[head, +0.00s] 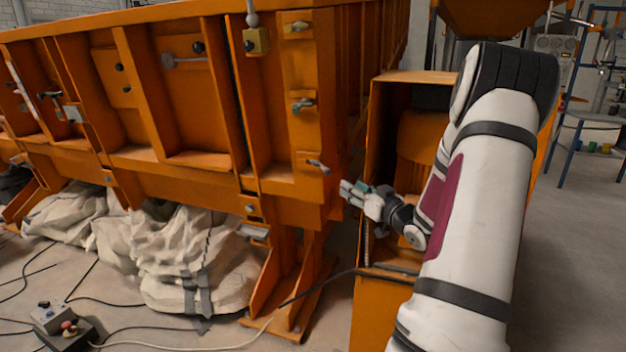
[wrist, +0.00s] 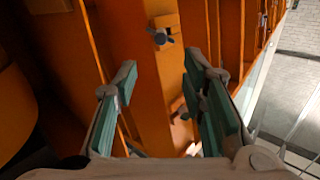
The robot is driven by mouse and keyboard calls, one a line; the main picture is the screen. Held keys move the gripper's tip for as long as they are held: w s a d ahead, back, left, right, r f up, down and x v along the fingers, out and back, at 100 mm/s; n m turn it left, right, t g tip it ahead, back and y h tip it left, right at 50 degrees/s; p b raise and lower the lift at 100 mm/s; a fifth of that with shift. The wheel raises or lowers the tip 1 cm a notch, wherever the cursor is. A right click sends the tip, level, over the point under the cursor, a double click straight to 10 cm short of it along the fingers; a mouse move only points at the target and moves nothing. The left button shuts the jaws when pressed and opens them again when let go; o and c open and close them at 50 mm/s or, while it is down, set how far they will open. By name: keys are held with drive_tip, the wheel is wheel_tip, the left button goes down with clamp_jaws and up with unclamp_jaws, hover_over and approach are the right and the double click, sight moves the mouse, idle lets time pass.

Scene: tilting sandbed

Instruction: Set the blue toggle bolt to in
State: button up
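The blue toggle bolt (head: 317,166) is the lowest of the toggles on the orange post, near its bottom corner.
A grey-handled toggle (head: 303,105) and a yellow toggle (head: 297,27) sit higher on the same post. An orange cabinet (head: 372,130) stands close to the right, beside my arm. Cables and a control box (head: 62,325) lie on the floor, with white sacks (head: 190,260) under the sandbed.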

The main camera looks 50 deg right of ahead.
sight(329, 172)
drive_tip(key=b+x, duration=0.1)
drive_tip(key=x, duration=1.2)
drive_tip(key=shift+w+d+b, duration=0.1)
drive_tip(key=shift+w+b, duration=0.2)
clamp_jaws()
